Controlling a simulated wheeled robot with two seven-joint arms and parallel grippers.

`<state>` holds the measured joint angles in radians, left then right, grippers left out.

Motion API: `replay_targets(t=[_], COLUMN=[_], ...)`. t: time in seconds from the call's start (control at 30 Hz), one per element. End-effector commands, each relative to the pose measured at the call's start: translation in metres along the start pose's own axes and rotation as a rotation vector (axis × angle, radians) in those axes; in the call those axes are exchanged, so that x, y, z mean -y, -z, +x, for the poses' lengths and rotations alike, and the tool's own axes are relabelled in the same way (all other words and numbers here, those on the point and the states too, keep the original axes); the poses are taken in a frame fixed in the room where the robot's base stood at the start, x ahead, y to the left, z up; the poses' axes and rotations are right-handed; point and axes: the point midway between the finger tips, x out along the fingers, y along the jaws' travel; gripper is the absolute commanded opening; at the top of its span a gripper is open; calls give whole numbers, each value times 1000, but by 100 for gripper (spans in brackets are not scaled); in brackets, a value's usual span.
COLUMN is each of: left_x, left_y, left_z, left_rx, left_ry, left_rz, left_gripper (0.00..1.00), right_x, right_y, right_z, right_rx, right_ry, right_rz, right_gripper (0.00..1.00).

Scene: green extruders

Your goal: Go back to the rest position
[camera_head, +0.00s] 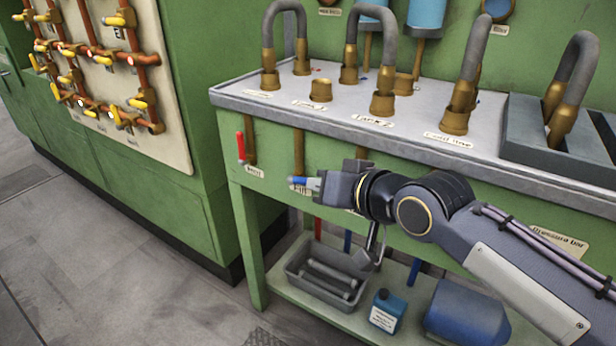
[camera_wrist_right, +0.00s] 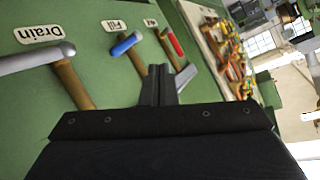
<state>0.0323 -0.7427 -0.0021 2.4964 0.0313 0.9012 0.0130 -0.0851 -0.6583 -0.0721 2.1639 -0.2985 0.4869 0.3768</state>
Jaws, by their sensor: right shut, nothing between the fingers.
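My right arm comes in from the right in the head view. Its dark gripper (camera_head: 314,186) is in front of the green bench's front panel, close to the blue-handled valve (camera_head: 302,181). In the right wrist view the fingers (camera_wrist_right: 160,72) are together with nothing held. The blue handle (camera_wrist_right: 126,44), labelled Fill, shows beyond the fingertips; I cannot tell whether they touch. The red handle (camera_wrist_right: 174,42) is beside it and also shows in the head view (camera_head: 240,146). A grey Drain handle (camera_wrist_right: 38,58) is at the left. My left gripper is out of view.
The bench top (camera_head: 330,108) carries curved grey hoses (camera_head: 355,45) on brass fittings. The low shelf holds a grey bin (camera_head: 303,286), a blue bottle (camera_head: 387,312) and a blue container (camera_head: 466,318). A piping panel (camera_head: 165,150) stands at the left, with open floor (camera_head: 130,270) before it.

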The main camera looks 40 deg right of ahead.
Motion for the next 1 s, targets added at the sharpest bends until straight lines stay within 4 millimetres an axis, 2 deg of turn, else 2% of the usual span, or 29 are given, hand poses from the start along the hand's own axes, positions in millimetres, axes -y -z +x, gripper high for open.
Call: replay_targets(t=[0.17,0.77,0.87,1.0], left_x=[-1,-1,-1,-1], left_y=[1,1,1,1], left_z=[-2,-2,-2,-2], left_rx=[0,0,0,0], left_ry=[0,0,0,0], left_rz=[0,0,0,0], left_gripper=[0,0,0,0], right_x=[0,-1,-3,-7], right_y=[0,-5,-31,-92], right_z=[-9,-8,-6,-6], right_rx=[0,14,88,268], right_ry=[0,-3,-12,-21], right_rz=[-1,-3,-15,-45], right_gripper=[0,0,0,0])
